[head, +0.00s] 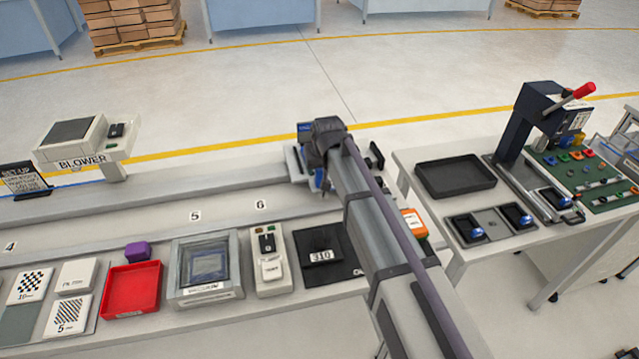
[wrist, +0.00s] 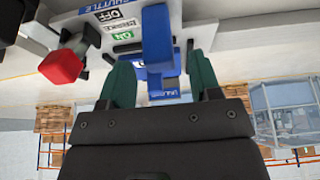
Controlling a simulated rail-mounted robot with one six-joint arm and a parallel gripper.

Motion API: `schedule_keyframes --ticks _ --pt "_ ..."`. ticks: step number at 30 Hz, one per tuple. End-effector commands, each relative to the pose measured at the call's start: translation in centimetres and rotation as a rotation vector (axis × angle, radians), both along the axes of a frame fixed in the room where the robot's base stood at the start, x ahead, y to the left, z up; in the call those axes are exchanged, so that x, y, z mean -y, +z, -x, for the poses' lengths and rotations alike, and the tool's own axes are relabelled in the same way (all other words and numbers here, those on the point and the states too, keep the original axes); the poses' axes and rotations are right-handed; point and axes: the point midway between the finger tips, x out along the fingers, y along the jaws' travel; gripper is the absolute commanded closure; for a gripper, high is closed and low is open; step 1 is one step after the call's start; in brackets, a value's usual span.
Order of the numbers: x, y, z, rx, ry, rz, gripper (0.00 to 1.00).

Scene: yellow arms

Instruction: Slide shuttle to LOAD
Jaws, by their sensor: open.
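The shuttle shows in the wrist view as a blue upright handle (wrist: 157,45) beside a white panel (wrist: 118,33) lettered SHUTTLE, BRAKE, ON and OFF. My gripper (wrist: 160,78) has green fingers, one on each side of the blue handle, spread apart with gaps visible. A red knob (wrist: 61,66) on a dark lever stands left of the panel in that view. A small blue label (wrist: 166,92) sits between the fingers; its text is not clearly readable. In the head view, my arm's dark wrist covers most of the shuttle, with a blue part (head: 319,179) showing; the fingertips are hidden there.
A long pale rail bench runs left from the shuttle, with numbers 4, 5 and 6 along it. A press (head: 540,115) and black tray (head: 455,176) are on the right table.

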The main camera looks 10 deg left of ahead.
Motion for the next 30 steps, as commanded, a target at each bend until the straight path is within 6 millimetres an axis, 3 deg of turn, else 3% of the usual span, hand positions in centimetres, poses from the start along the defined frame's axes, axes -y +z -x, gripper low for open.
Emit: schedule_keyframes --ticks 1,4,14,30 --pt "-0.2 -2.4 -0.6 0.0 0.0 0.0 0.43" --pt "-0.5 -3.9 -1.2 0.0 0.0 0.0 0.43" --pt "-0.6 -4.1 -1.6 -0.001 0.0 0.0 0.43" --pt "-0.6 -4.1 -1.5 -0.001 0.0 0.0 0.93"
